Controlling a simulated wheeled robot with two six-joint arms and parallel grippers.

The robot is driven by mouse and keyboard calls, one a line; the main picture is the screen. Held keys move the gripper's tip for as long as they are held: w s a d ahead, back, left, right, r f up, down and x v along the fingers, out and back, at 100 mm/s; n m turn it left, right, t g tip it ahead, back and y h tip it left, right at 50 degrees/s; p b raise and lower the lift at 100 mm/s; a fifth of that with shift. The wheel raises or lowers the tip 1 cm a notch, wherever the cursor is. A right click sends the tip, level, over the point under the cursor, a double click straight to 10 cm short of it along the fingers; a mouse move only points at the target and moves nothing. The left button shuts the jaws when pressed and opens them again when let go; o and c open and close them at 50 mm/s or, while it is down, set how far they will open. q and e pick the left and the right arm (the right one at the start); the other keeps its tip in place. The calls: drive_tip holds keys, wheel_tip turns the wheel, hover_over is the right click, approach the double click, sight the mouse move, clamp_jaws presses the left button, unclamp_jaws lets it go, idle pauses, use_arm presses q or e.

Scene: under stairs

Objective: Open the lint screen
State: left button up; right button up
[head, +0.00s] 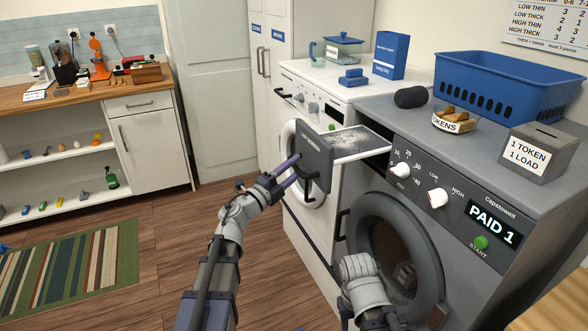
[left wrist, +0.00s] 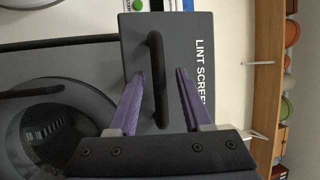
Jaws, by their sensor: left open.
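The lint screen (head: 347,141) is pulled out of a slot at the top left of the grey dryer (head: 400,205). Pale lint lies on its white surface. Its dark front panel (head: 322,148) carries the label "LINT SCREEN" and a black bar handle. My left gripper (head: 299,165) is open in front of this panel. In the left wrist view its purple fingers stand on either side of the handle (left wrist: 158,75), with gaps between. Part of my right arm shows low in the head view; its fingers do not show.
A white washer (head: 305,100) stands beyond the dryer. A blue basket (head: 505,85), a token bowl (head: 455,121) and a coin box (head: 538,150) stand on the dryer. The dryer's round door (head: 390,245) is below. Floor on the left is clear around a striped rug (head: 70,262).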

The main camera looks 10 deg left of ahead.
use_arm(q)
drive_tip(key=b+v, duration=0.1)
drive_tip(key=v, duration=0.6)
drive_tip(key=shift+s+a, duration=0.15)
drive_tip(key=shift+s, duration=0.15)
